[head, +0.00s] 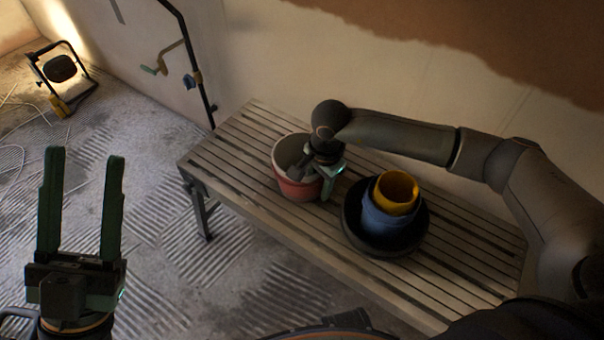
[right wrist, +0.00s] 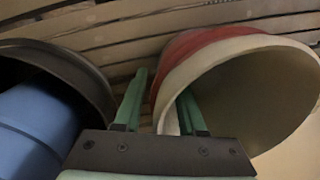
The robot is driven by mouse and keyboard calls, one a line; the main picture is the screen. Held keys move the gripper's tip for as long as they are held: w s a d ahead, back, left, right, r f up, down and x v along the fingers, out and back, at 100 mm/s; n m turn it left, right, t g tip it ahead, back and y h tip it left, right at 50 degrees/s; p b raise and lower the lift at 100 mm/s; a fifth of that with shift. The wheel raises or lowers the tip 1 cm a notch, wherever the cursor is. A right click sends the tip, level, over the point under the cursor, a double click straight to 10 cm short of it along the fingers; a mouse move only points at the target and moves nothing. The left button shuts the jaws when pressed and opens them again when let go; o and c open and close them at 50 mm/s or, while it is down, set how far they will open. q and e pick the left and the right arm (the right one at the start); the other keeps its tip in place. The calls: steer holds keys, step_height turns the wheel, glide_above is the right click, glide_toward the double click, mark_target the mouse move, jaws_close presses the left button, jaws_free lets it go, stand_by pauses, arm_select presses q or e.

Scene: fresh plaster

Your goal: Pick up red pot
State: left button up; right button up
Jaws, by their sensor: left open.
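The red pot (head: 289,187), pale inside, stands near the left end of the slatted bench in the head view. My right gripper (head: 322,172) is at its right-hand rim. In the right wrist view, the red pot (right wrist: 205,47) shows its pale mouth on the right. The fingers of my right gripper (right wrist: 160,105) straddle its wall, one outside and one inside the mouth. Whether they press on the wall is unclear. My left gripper (head: 82,205) is open and empty, away from the bench at the left.
A dark bowl (head: 352,224) holding a blue pot (head: 385,221) and a yellow pot (head: 398,187) stands to the right of the red pot on the bench (head: 250,125). A work lamp (head: 60,70) and cables lie on the floor at far left. The bench's right end is clear.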

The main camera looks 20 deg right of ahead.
jaws_close()
stand_by(1.4)
